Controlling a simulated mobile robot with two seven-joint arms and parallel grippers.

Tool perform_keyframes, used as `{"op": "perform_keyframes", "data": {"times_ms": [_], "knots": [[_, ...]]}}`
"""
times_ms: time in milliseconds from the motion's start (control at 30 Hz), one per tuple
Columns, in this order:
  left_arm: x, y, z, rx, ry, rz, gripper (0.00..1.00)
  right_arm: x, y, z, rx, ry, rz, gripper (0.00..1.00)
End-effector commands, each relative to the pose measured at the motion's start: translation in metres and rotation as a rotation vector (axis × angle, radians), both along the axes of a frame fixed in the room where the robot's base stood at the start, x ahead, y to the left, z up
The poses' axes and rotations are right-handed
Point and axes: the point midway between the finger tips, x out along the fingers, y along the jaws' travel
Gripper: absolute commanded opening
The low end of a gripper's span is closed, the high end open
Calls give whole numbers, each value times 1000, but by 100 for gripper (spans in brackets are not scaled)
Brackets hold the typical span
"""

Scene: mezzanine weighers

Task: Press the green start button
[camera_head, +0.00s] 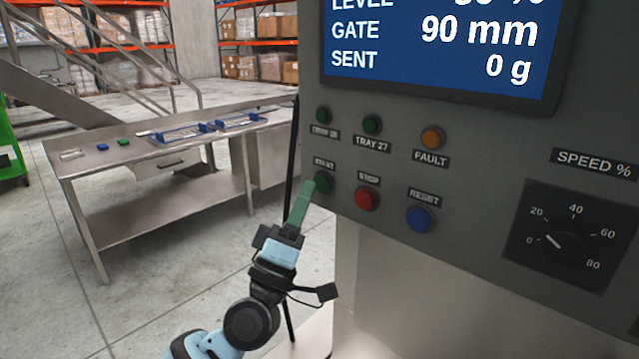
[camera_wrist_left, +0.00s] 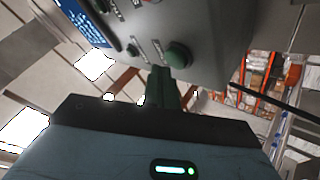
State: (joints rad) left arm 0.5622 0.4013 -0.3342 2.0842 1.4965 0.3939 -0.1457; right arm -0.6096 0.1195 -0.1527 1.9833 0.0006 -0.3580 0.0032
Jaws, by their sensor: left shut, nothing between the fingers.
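The green start button (camera_head: 324,181) sits on the grey control panel (camera_head: 480,185), below the START label and left of the red STOP button. My left gripper (camera_head: 309,187) is shut and empty, its green fingers pointing up at the button's lower left edge. In the left wrist view the start button (camera_wrist_left: 178,55) is a large round green cap just beyond the tips of my left gripper (camera_wrist_left: 161,70). The tips look very close to it; I cannot tell whether they touch. My right gripper is in neither view.
The red STOP button (camera_head: 366,198) and blue RESET button (camera_head: 420,218) are to the right. Above are two dark green lamps and an orange FAULT lamp (camera_head: 432,137). A speed dial (camera_head: 568,238) is at far right. A steel table (camera_head: 75,174) stands behind at left.

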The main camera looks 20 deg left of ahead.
Motion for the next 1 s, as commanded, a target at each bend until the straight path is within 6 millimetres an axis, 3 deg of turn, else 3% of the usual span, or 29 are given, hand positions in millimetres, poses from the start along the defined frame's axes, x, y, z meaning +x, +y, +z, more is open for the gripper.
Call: {"op": "perform_keyframes", "data": {"times_ms": [1000], "knots": [[9, -4, 0, 0, -1, 0, 0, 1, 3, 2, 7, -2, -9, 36]]}}
